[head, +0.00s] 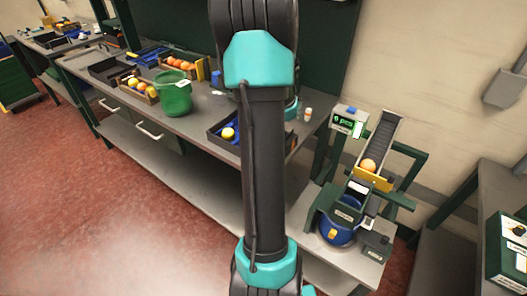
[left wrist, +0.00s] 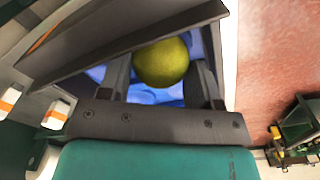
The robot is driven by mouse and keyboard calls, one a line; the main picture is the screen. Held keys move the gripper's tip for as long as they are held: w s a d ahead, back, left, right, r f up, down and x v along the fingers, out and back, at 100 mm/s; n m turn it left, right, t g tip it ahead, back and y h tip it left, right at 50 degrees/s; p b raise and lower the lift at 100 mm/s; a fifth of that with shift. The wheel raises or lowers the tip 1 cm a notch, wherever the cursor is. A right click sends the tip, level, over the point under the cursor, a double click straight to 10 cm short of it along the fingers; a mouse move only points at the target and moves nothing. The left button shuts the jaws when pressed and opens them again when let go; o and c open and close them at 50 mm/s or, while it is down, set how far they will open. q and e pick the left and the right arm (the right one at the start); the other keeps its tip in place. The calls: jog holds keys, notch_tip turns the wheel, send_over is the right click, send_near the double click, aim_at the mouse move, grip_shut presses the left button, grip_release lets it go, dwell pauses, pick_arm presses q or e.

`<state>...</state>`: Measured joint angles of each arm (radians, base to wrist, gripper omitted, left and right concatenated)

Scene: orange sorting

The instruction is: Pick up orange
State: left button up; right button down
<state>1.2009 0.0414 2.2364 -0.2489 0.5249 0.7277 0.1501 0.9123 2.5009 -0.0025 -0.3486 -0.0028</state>
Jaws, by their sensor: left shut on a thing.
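In the left wrist view a round yellow-green fruit (left wrist: 161,60) sits between the two dark fingers of my left gripper (left wrist: 162,77). The gripper is shut on it, with blue lining behind it and a dark tray wall across the top. In the head view a yellow fruit (head: 228,133) lies in a dark tray (head: 218,143) with blue lining, beside my arm; I cannot tell whether it is the same fruit. My left gripper is hidden in the head view. An orange (head: 369,165) rests at the lower end of a sloped chute (head: 380,135). My right gripper is not seen.
A green bucket (head: 175,94) stands left of the tray on the bench, near a crate of several orange fruits (head: 181,64). A blue pot (head: 338,232) stands below the chute. My arm blocks the middle of the head view. Open red floor (head: 90,200) lies at left.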

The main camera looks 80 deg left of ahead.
pick_arm(q)
jog(key=shift+s+d+f+h, duration=0.2)
jog(key=shift+d+f+h, duration=0.1)
jog(key=shift+d+f, duration=0.2)
jog(key=r, duration=1)
jog(key=shift+a, duration=0.3)
jog(key=shift+w, duration=0.1)
